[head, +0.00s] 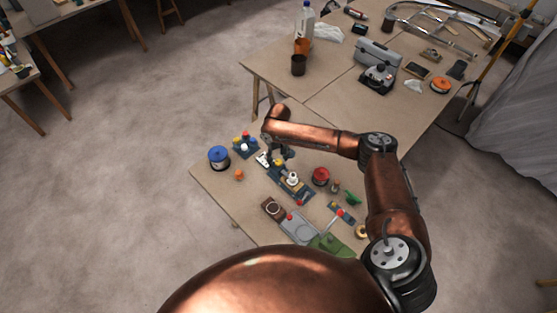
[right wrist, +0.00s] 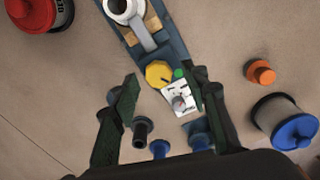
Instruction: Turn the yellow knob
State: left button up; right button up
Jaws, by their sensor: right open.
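The yellow knob (right wrist: 158,73) shows in the right wrist view, a faceted knob at the near end of a dark blue board (right wrist: 173,48). A small green button (right wrist: 179,73) sits beside it. My right gripper (right wrist: 165,82) is open, its two dark fingers apart on either side of the knob end; I see nothing held. I cannot tell the height gap between fingers and knob. In the head view my right gripper (head: 277,154) hangs over the upper end of the board (head: 297,190) and the knob is not clearly visible. My left gripper is not in view.
A white box with a dial (right wrist: 181,101) lies close to the knob, between the fingers. A white valve with a grey lever (right wrist: 143,35) is on the board. A blue-lidded jar (head: 219,157), orange knob (head: 239,175) and red-topped jar (head: 320,176) stand around on the table.

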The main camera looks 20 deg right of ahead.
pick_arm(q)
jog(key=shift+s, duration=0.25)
pick_arm(e)
jog(key=shift+d+f, duration=0.1)
jog(key=shift+f, duration=0.3)
jog(key=shift+c, duration=0.3)
jog(key=shift+s, duration=0.1)
grip_shut()
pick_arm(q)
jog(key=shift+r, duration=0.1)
